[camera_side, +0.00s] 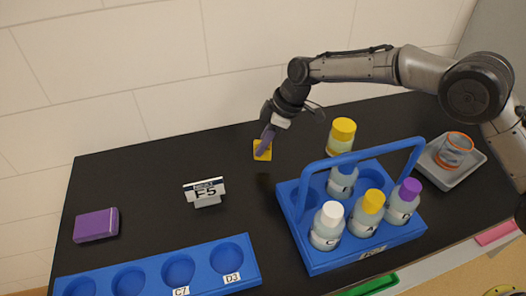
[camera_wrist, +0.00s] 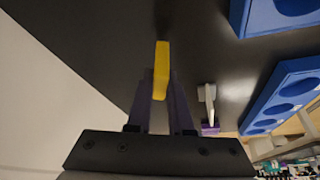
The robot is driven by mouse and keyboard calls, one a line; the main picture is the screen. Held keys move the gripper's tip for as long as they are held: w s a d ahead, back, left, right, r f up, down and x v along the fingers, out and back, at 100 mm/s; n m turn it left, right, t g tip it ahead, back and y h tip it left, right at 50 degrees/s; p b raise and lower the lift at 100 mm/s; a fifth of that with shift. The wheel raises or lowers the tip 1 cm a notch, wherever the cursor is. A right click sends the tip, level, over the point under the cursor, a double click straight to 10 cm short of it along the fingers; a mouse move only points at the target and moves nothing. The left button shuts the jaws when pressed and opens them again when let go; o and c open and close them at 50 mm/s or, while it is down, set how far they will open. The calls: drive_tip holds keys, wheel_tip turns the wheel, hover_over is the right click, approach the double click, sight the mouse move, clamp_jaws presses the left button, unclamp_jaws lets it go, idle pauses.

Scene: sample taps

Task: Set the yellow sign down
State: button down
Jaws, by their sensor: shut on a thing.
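The yellow sign (camera_side: 262,151) is small and shows at the end of my gripper (camera_side: 267,139) in the side view, over the back middle of the black table. In the wrist view the yellow sign (camera_wrist: 161,62) appears as a narrow strip, seen edge-on, between the two purple fingers of my gripper (camera_wrist: 160,95). The fingers are shut on it.
A white F5 sign (camera_side: 206,193) stands left of centre, with a purple block (camera_side: 96,225) farther left. A blue caddy (camera_side: 318,258) holds several bottles; a yellow-capped jar (camera_side: 341,137) stands behind it. A blue rack (camera_side: 205,283) lies in front. A grey tray (camera_side: 472,170) holds a beaker (camera_side: 455,150).

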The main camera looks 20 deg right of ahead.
sight(259, 159)
drive_tip(key=shift+f, duration=1.4)
drive_tip(key=shift+f, duration=0.1)
drive_tip(key=c, duration=0.8)
unclamp_jaws()
drive_tip(key=shift+f, duration=0.1)
drive_tip(key=v, duration=1.2)
drive_tip(key=shift+r, duration=0.2)
